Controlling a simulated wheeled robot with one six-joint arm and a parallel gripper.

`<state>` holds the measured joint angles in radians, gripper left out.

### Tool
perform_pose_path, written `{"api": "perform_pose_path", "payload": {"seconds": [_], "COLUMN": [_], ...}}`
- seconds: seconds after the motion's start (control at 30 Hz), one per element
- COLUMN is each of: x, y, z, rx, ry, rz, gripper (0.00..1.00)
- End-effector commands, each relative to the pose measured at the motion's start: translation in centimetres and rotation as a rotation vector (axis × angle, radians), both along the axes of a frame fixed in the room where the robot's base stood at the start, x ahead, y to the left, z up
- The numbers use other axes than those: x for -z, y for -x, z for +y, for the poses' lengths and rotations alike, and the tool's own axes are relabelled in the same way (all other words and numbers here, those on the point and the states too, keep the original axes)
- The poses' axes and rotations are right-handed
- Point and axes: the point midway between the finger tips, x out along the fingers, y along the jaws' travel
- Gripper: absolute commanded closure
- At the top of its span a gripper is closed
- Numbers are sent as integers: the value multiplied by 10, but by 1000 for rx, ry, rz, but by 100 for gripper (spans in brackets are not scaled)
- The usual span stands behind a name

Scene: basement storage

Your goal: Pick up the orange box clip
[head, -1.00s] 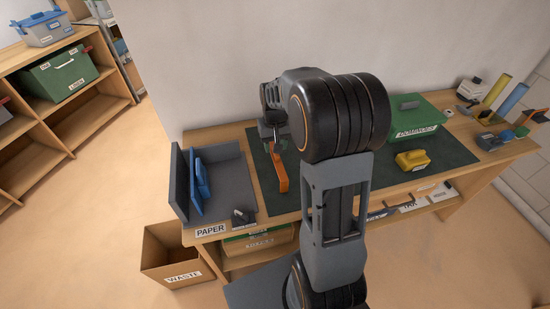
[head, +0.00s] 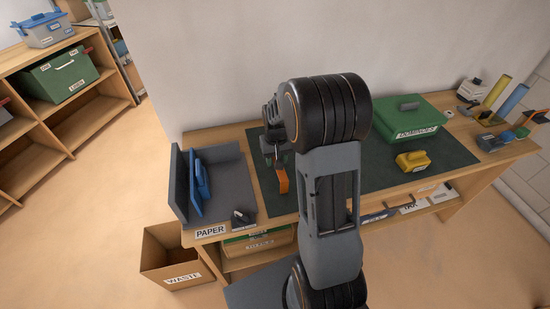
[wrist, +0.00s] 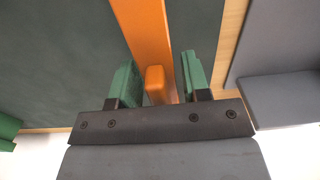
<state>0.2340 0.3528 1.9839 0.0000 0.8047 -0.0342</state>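The orange box clip (head: 283,182) is a long orange bar over the left part of the dark green mat; my gripper hides its far part in the head view. In the wrist view the clip (wrist: 150,35) runs from the top edge down between my gripper's two green fingertips (wrist: 158,76). Its blunt orange end shows between them. My gripper (head: 278,158) is open, with a finger on each side of the clip and small gaps visible. Whether the fingers are low enough to enclose it fully I cannot tell.
A grey tray (head: 232,180) with blue pieces is left of the mat (head: 375,178). A green lidded box (head: 410,117) and a yellow object (head: 412,160) are to the right. A cardboard waste box (head: 168,258) stands on the floor.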

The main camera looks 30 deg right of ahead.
Motion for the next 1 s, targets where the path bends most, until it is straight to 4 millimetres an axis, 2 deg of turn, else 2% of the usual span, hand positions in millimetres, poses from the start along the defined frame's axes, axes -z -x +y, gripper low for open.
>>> {"api": "perform_pose_path", "payload": {"seconds": [0.03,0.3,0.67,0.87,1.0], "x": [0,0,-8,-34,-58], "y": [0,0,0,-1,18], "z": [0,0,0,0,-13], "rx": [0,0,0,0,4], "ry": [0,0,0,1,2], "rz": [0,0,-2,-5,-6], "gripper": [62,86,86,86,86]}}
